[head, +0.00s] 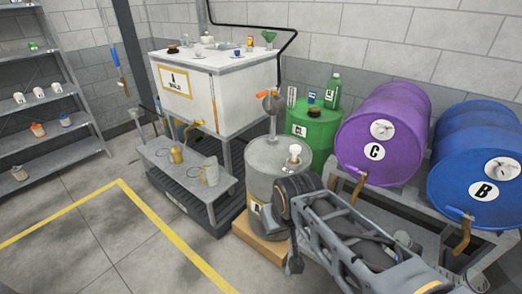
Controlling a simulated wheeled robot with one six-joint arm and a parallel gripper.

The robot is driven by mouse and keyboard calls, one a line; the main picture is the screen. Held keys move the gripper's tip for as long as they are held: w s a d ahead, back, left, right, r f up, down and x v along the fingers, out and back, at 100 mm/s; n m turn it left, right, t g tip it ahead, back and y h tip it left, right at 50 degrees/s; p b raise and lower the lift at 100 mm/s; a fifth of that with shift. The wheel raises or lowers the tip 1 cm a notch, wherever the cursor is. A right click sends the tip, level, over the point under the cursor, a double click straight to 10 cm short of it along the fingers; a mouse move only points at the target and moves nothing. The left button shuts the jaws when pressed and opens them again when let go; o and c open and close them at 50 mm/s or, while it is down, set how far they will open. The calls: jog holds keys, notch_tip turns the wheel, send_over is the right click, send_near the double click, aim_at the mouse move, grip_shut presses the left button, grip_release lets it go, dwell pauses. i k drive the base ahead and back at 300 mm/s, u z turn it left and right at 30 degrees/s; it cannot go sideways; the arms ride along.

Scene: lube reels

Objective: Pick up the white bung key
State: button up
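A small white piece (294,151) stands on the top of the grey drum (268,160), right of the middle. It may be the white bung key, but it is too small to tell its shape for certain. My arm reaches in from the lower right, in front of the drum. A dark end part of it, which seems to be my gripper (294,262), hangs low in front of the drum, below and apart from the white piece. Its fingers are not clear, and I cannot tell whether it is open or holds anything.
A purple drum (382,132) and a blue drum (478,160) lie on a rack at the right. A green drum (315,128) with bottles stands behind. A white tank (205,85) and a low bench (190,172) with cans are left. The floor at front left is free.

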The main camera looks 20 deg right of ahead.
aim_at(295, 149)
jog(key=u, duration=0.35)
jog(key=i, duration=0.7)
jog(key=z, duration=0.55)
jog(key=i, duration=0.7)
jog(key=z, duration=0.7)
